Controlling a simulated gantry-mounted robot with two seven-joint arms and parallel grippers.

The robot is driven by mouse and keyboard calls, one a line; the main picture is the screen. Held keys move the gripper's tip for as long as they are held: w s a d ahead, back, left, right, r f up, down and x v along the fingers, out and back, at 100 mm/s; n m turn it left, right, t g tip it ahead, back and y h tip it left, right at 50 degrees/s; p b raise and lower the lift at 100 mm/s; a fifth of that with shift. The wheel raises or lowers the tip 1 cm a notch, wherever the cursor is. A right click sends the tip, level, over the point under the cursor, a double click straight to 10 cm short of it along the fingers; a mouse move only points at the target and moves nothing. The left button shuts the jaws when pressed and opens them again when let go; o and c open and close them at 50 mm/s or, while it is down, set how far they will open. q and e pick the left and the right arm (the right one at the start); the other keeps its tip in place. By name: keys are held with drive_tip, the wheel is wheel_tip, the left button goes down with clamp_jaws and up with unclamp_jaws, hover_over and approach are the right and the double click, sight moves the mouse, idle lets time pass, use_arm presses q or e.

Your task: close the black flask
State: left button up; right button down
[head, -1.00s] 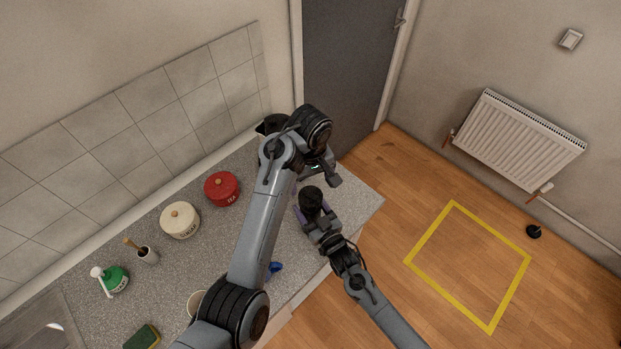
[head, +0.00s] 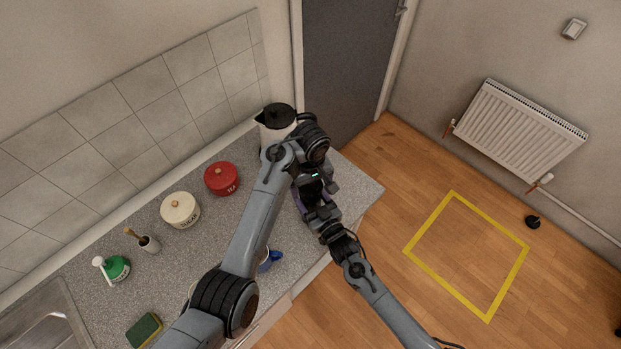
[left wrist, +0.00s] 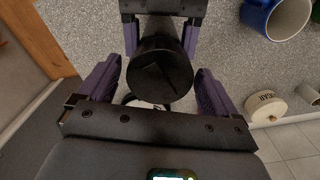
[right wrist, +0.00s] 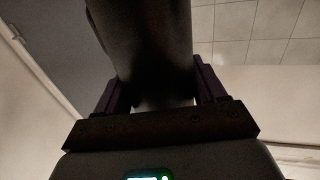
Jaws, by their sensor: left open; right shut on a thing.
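The black flask (left wrist: 160,68) stands upright in the left wrist view, seen from above with its dark round top towards the camera. My left gripper (left wrist: 157,88) is open above it, one purple finger on each side of the top, with gaps. My right gripper (left wrist: 162,32) is shut on the flask's body from the side. In the right wrist view the dark flask (right wrist: 150,50) fills the space between the fingers. In the head view my left gripper (head: 313,183) hides the flask, and my right gripper (head: 318,210) is just below it. I cannot tell whether the cap is seated.
A white kettle (head: 277,128) with a black lid stands behind the left gripper. A red tin (head: 222,180), a cream tin (head: 180,211), a brush pot (head: 148,244) and a blue mug (head: 270,260) are on the counter (head: 208,240). The counter's front edge lies near the right arm.

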use_arm(q)
drive_tip(key=shift+f, duration=0.15)
drive_tip(key=c, duration=1)
drive_tip(key=m, duration=0.5)
drive_tip(key=shift+m, duration=0.3)
drive_tip(key=shift+c, duration=0.3)
drive_tip(key=m, duration=1.5)
drive_tip(key=o, duration=1.2)
drive_tip(key=shift+c, duration=0.2)
